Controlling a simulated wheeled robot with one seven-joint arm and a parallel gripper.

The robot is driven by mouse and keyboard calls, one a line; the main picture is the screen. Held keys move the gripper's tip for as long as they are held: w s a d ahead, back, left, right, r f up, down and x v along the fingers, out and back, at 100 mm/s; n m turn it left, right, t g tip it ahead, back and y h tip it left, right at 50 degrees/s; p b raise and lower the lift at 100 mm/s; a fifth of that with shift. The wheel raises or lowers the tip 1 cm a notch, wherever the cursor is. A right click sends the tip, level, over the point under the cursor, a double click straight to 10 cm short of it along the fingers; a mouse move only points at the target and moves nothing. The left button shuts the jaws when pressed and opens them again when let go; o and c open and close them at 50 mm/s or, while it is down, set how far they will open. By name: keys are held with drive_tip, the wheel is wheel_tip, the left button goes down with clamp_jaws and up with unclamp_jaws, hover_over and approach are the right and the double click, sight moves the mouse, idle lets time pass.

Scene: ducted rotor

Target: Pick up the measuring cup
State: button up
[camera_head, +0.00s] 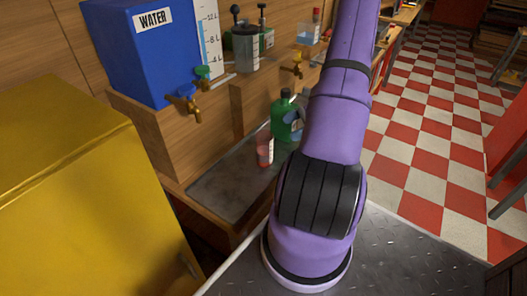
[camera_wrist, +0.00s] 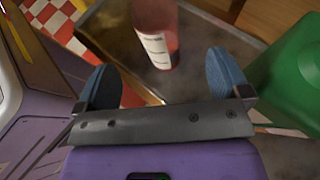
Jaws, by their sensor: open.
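A clear, reddish cup with a white marked label (camera_head: 265,149), which looks like the measuring cup, stands on the dark metal counter. It also shows at the top middle of the wrist view (camera_wrist: 155,30), its upper end cut off by the frame. My gripper (camera_wrist: 162,75) is open, with its two blue fingers apart and nothing between the pads. The cup is ahead of the fingers, in line with the gap, and seems apart from them. In the head view my arm hides most of the gripper; a bit of blue finger (camera_head: 297,122) shows beside the green bottle.
A green bottle with a dark cap (camera_head: 283,118) stands close behind the cup; it is near the right finger in the wrist view (camera_wrist: 290,75). A blue water tank (camera_head: 135,60) with taps is above the metal counter (camera_head: 215,190). A yellow cabinet (camera_head: 80,190) is at left.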

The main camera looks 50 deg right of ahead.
sight(265, 135)
drive_tip(key=x, duration=1)
drive_tip(key=shift+a, duration=0.45)
drive_tip(key=c, duration=1.1)
drive_tip(key=shift+r, duration=0.8)
wheel_tip(265, 135, up, 2)
drive_tip(key=s+r, duration=0.1)
drive_tip(key=s, duration=1.4)
drive_tip(key=shift+s+d+r, duration=0.1)
drive_tip(key=shift+s+r, duration=0.05)
drive_tip(key=shift+r, duration=0.75)
drive_tip(key=shift+s+d+r, duration=0.1)
drive_tip(key=shift+s+r, duration=0.1)
drive_tip(key=shift+r, duration=0.7)
drive_tip(key=shift+s+d+r, duration=0.1)
drive_tip(key=shift+s+r, duration=0.05)
drive_tip(key=shift+r, duration=0.75)
